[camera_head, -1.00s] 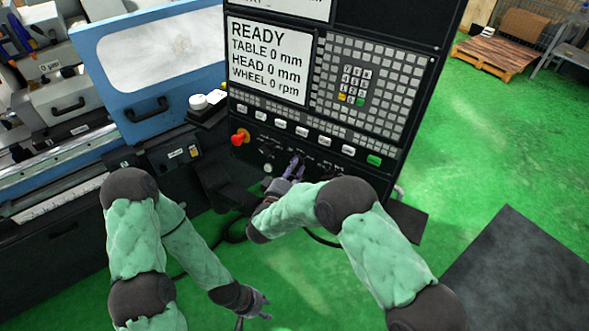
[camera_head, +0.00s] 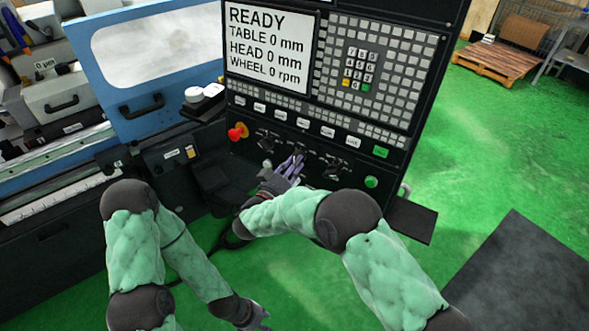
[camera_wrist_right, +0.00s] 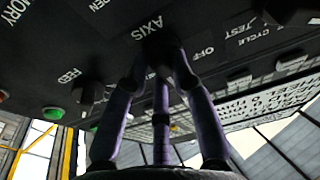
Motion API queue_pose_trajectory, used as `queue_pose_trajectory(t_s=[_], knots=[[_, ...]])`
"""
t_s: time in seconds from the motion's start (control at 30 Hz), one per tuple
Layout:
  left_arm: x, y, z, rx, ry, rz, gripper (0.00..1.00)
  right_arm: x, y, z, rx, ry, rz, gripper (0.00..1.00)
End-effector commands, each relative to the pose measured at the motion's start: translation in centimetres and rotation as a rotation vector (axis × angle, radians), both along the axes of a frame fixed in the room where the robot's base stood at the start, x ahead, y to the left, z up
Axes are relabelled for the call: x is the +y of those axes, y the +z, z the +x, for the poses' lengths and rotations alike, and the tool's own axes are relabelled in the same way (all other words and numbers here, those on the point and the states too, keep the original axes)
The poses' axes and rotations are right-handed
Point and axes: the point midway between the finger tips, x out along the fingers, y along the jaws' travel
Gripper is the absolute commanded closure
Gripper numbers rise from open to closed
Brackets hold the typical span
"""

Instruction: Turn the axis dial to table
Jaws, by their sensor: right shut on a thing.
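The axis dial (camera_wrist_right: 158,48) is a dark knob beside the white AXIS label in the right wrist view. My right gripper (camera_wrist_right: 160,62) is shut on it, with its purple-grey fingers around the knob. In the head view my right gripper (camera_head: 296,162) reaches the lower control panel (camera_head: 232,158), and its fingers hide most of the dial. I cannot read the dial's pointer position. My left gripper (camera_head: 257,316) hangs low at the bottom edge, away from the panel, partly cut off.
Other dark dials (camera_head: 267,141) flank the held one, with another (camera_head: 334,167) to its right. A red emergency button (camera_head: 237,132) is at left and a green button (camera_head: 371,182) at right. The screen (camera_head: 268,48) reads READY and TABLE 0 mm. A blue door (camera_head: 150,100) stands left.

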Motion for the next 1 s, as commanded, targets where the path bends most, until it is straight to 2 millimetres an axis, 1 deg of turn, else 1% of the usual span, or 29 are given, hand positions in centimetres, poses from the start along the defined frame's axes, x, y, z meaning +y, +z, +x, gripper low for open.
queue_pose_trajectory(t_s=[0.03,0.27,0.63,0.67,0.7,0.73,0.77,1.0], knots=[[0.0,-0.3,0.01,0.0,0.0,0.0,0.6,0.08,0.94,0.32,-0.031,-0.003,0.02,1.0],[0.0,-0.6,0.01,0.0,0.0,0.0,0.6,0.05,1.11,0.33,-0.053,-0.011,0.056,1.0],[0.0,-0.6,0.01,0.0,0.0,0.0,0.6,0.03,1.21,0.32,-0.056,-0.013,0.06,1.0],[0.0,-0.6,0.01,0.0,0.0,0.0,0.6,0.03,1.21,0.32,-0.056,-0.013,0.06,0.72],[0.0,-0.6,0.01,0.0,0.0,0.0,0.6,0.02,1.22,0.33,-0.056,-0.013,0.06,0.61],[0.0,-0.6,0.01,0.0,0.0,0.0,0.6,0.02,1.21,0.33,-0.056,-0.013,0.06,0.52],[0.0,-0.6,0.01,0.0,0.0,0.0,0.6,0.01,1.17,0.32,-0.055,-0.013,0.059,0.51],[0.0,-0.63,0.01,0.0,0.0,0.0,0.6,0.0,0.59,0.17,-0.044,-0.012,0.055,0.51]])
